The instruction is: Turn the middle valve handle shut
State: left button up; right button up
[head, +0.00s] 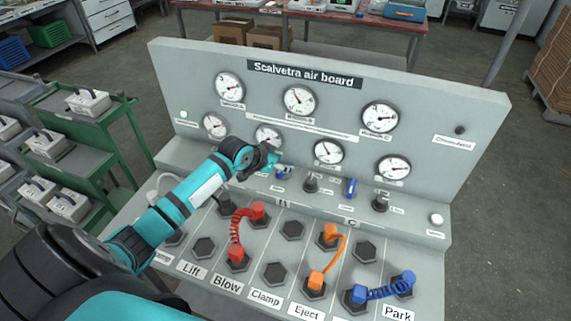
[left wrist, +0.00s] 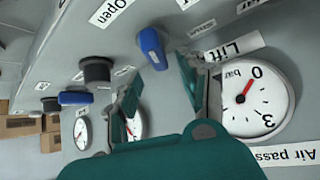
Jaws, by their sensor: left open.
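The Scalvetra air board (head: 420,95) carries blue valve handles on its lower step. One blue handle (head: 283,172), which seems to be the middle one, is partly covered by my left gripper (head: 272,158) in the head view. In the left wrist view this handle (left wrist: 152,48) lies just beyond the open fingers (left wrist: 158,88), in the gap between them, with no clear contact. Another blue handle (head: 350,187) stands to its right and is turned differently; it also shows in the left wrist view (left wrist: 75,98). My arm may hide a further handle on the left.
Black knobs (head: 311,182) stand between the handles. Gauges (head: 328,152) sit close above; one large gauge (left wrist: 258,100) is beside a finger in the wrist view. Red (head: 237,232), orange (head: 338,250) and blue (head: 385,292) hoses lie on the front panel. A green cart (head: 95,125) is at left.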

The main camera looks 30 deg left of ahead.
pick_arm(q)
jog(key=shift+x, duration=1.55)
grip_shut()
